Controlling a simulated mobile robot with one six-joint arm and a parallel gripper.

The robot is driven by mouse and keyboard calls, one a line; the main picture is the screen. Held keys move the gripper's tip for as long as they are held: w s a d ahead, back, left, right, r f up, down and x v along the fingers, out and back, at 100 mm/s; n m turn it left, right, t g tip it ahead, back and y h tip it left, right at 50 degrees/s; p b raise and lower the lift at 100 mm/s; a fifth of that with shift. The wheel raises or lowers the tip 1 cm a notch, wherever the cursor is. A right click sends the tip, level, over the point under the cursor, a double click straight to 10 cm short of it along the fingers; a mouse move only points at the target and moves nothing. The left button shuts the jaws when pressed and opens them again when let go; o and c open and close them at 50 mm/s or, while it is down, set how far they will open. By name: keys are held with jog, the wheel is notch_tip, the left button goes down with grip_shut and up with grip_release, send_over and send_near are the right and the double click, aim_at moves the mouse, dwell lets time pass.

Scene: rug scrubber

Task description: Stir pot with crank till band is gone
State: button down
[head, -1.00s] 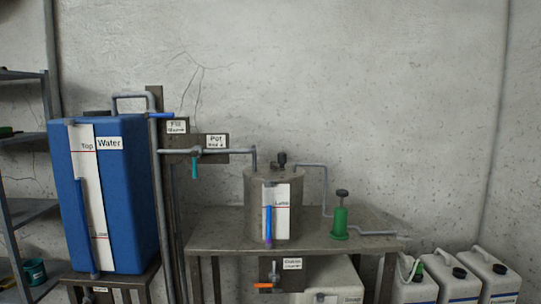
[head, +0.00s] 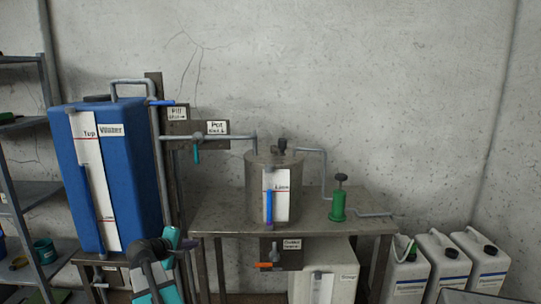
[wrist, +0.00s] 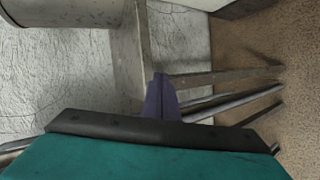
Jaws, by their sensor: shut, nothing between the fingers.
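The pot (head: 258,187) is a grey metal cylinder on a table in the head view. Its white gauge strip (head: 282,203) has a blue column (head: 268,204) with a purple band (head: 268,222) at its foot. A dark knob-like fitting (head: 282,146) stands on the lid; I cannot tell whether it is the crank. In the wrist view my gripper (wrist: 160,90) shows purple fingers, shut and empty, in front of the table edge. A grey rounded body at the top left (wrist: 75,12) looks like the pot. In the head view my arm is low, left of the table.
The table (head: 340,212) also bears a green hand pump (head: 338,205). A blue water tank (head: 140,170) stands left, with pipes and valves between it and the pot. White jugs (head: 437,262) stand right. A valve with an orange handle (head: 268,265) sits below the table front.

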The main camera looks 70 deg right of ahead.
jog(key=s+d+r+g+h+p, duration=0.1)
jog(key=s+d+r, duration=0.2)
jog(key=r, duration=0.8)
jog(key=s+d+r+m+g+h+p, duration=0.1)
jog(key=s+d+r+g+h, duration=0.1)
jog(key=s+d+r, duration=0.2)
jog(key=s+d+r+m+g+h+p, duration=0.1)
jog(key=s+d+r, duration=0.3)
jog(key=r, duration=1.4)
jog(key=s, duration=0.4)
jog(key=shift+s+r+h, duration=0.3)
jog(key=shift+s+h, duration=0.05)
jog(key=shift+h, duration=0.05)
jog(key=shift+p, duration=0.3)
jog(key=p, duration=0.4)
send_over(271, 164)
jog(key=w, duration=0.1)
jog(key=shift+a+f, duration=0.15)
jog(key=shift+a, duration=0.05)
jog(key=shift+s+d+f, duration=0.1)
jog(key=shift+s+d, duration=0.2)
jog(key=shift+s, duration=0.1)
